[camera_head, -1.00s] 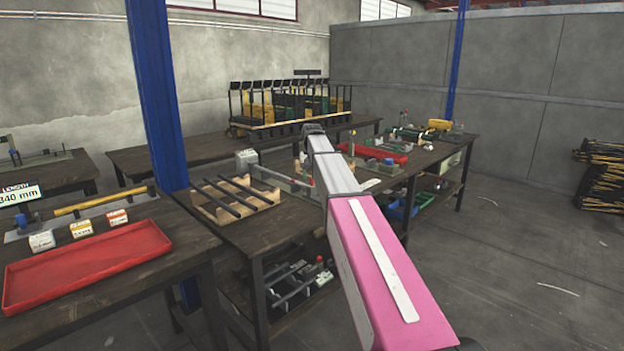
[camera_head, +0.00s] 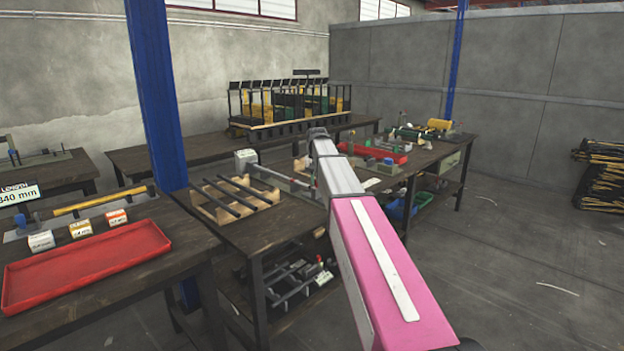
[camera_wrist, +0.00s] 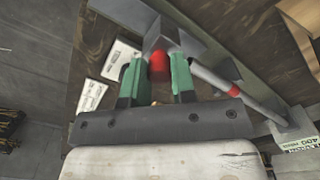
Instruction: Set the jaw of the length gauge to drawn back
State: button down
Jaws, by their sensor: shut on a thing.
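In the wrist view, my gripper (camera_wrist: 157,77) has its green fingertips closed on a red knob (camera_wrist: 159,66). The knob sits at a grey jaw (camera_wrist: 172,40) of the length gauge. A pale rod (camera_wrist: 235,92) runs from near the jaw toward a grey end block (camera_wrist: 290,125) with a label plate. The fingers partly hide the knob and the jaw's lower part. In the head view, the grey gauge housing (camera_head: 245,158) and its rod show on the middle bench; my arm hides the gripper and part of the gauge.
A wooden rack with dark bars (camera_head: 238,198) lies left of the gauge. White cards (camera_wrist: 120,60) lie beside the jaw. Another bench at left holds a red tray (camera_head: 85,265), small boxes and a 340 mm display (camera_head: 17,194). A blue post (camera_head: 157,95) stands between the benches.

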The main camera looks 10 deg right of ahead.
jog(key=s+d, duration=0.2)
jog(key=s, duration=0.1)
jog(key=shift+s+d, duration=0.15)
jog(key=c, duration=0.9)
grip_release()
jog(key=shift+c, duration=0.2)
notch_tip(320, 180, up, 11)
jog(key=shift+f, duration=0.15)
